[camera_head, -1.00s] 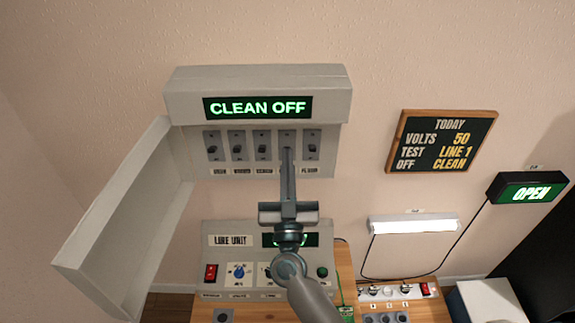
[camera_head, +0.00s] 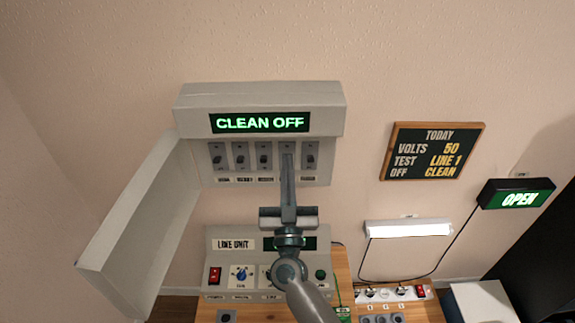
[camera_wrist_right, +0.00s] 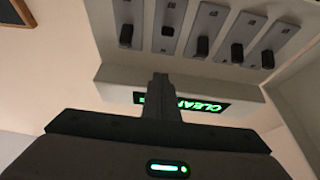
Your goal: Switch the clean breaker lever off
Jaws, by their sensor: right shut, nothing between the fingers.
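The breaker box (camera_head: 325,105) hangs on the wall with its door swung open to the left. Its display (camera_head: 260,122) reads "CLEAN OFF" in green. A row of several levers sits below, and the fourth from the left, the clean lever (camera_head: 288,147), is partly hidden by my right gripper (camera_head: 288,158). The gripper is shut and empty, its fingertips at or just below that lever; I cannot tell if they touch. In the right wrist view, the lever row also shows (camera_wrist_right: 203,46) beyond the shut fingers (camera_wrist_right: 160,80). My left gripper is not in view.
The open door (camera_head: 145,220) juts out at the left. A line unit (camera_head: 232,259) stands on a wooden bench below. A board (camera_head: 432,151) lists volts 50, test line 1, off clean. A lamp (camera_head: 408,229) and an "OPEN" sign (camera_head: 516,193) are at the right.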

